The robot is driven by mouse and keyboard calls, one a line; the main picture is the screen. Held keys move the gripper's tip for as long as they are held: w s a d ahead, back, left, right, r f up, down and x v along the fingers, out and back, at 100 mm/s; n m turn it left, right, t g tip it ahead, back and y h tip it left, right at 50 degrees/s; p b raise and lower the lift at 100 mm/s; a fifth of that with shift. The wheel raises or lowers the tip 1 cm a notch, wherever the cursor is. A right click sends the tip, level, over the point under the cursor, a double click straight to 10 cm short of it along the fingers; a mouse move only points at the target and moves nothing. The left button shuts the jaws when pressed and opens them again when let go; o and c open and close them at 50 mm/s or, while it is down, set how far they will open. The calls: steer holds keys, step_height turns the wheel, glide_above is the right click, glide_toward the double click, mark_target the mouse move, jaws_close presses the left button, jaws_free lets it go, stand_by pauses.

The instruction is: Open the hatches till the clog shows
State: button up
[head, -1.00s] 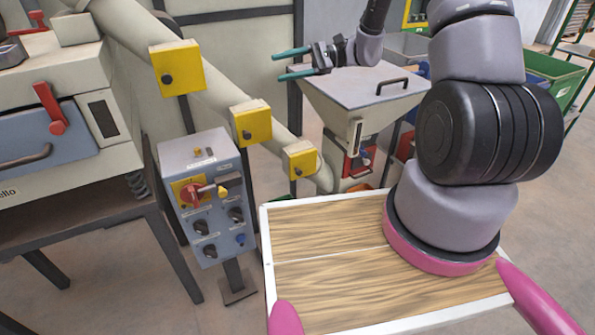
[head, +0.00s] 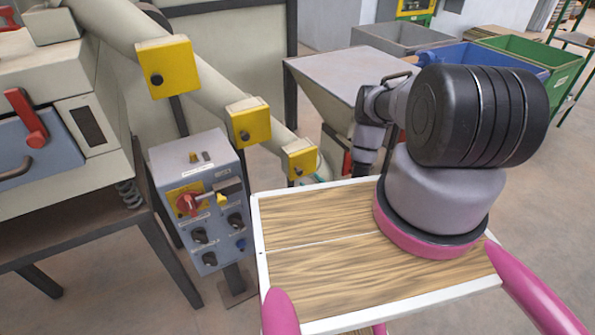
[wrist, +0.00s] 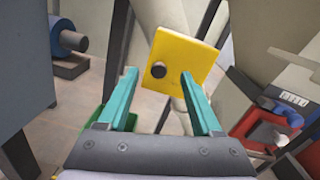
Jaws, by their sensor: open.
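Three yellow hatches with black knobs sit along the slanting beige pipe (head: 215,92): the upper hatch (head: 180,60), the middle hatch (head: 255,113) and the lower hatch (head: 305,155). All three look shut, and the pipe's inside is hidden. My gripper (wrist: 158,73) is open and empty. In the wrist view its teal fingers point at a yellow hatch (wrist: 190,55), with the black knob (wrist: 158,70) between the tips. I cannot tell whether they touch. In the head view a bit of teal shows beside the lower hatch; my arm hides most of the gripper.
A grey control box (head: 205,180) with a red switch stands below the pipe. A grey-topped hopper (head: 345,75) stands behind my arm. Blue and green bins (head: 530,60) are at the back right. A blue and beige machine (head: 60,110) is at the left.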

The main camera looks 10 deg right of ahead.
mark_target(300, 173)
steer(key=shift+m+h, duration=0.3)
steer(key=shift+h, duration=0.2)
steer(key=x, duration=0.3)
steer(key=f+x, duration=0.1)
steer(key=x, duration=0.2)
steer(key=f+x, duration=0.1)
steer(key=x, duration=0.2)
steer(key=shift+w, duration=0.2)
jaws_close()
stand_by(0.8)
